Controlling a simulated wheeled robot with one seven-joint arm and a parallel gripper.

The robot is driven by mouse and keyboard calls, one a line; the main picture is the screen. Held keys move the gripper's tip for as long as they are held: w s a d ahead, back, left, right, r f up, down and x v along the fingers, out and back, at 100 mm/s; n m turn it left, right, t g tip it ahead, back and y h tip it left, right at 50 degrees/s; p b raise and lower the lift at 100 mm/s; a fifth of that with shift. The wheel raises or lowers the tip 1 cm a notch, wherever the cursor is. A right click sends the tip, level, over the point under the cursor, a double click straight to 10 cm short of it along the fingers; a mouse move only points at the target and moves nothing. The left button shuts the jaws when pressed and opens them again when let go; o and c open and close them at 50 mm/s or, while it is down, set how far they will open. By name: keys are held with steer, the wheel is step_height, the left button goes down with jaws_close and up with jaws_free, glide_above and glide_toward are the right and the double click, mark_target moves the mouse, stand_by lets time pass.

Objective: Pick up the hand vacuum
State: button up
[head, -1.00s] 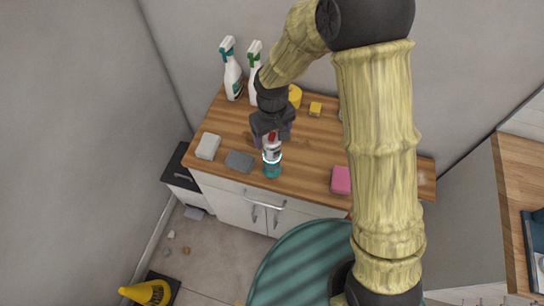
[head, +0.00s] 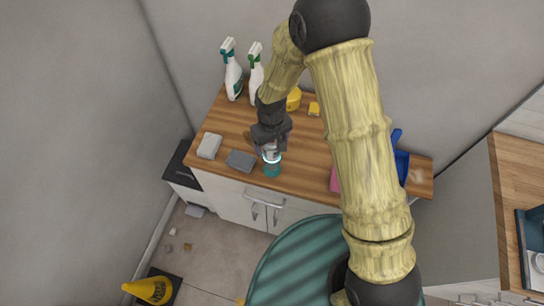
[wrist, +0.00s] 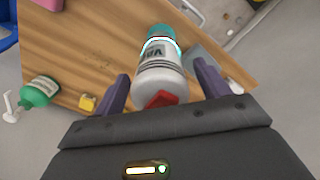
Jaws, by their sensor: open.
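The hand vacuum (head: 272,167) stands near the front edge of the wooden counter, with its teal end outward and its upper part hidden by my gripper (head: 269,146) in the head view. In the wrist view the hand vacuum (wrist: 160,72) shows a teal end, a white and grey body with dark lettering, and a red part close to my palm. My gripper (wrist: 163,82) is open, with one purple finger on each side of the body. Gaps show between the fingers and the body.
A grey sponge-like block (head: 240,160) lies just left of the vacuum, and a pale block (head: 209,145) farther left. Two spray bottles (head: 233,72) stand at the back left. A pink block (head: 335,180) and a blue item (head: 401,160) are at the right, partly behind my arm.

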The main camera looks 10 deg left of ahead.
steer(key=shift+w, duration=0.1)
steer(key=c, duration=1.1)
steer(key=shift+o, duration=0.2)
steer(key=shift+a, duration=0.1)
steer(key=shift+r, duration=0.2)
steer(key=shift+r+b, duration=0.35)
steer(key=shift+r, duration=0.3)
step_height(320, 180, up, 8)
steer(key=shift+r+b, duration=0.2)
steer(key=shift+b, duration=0.95)
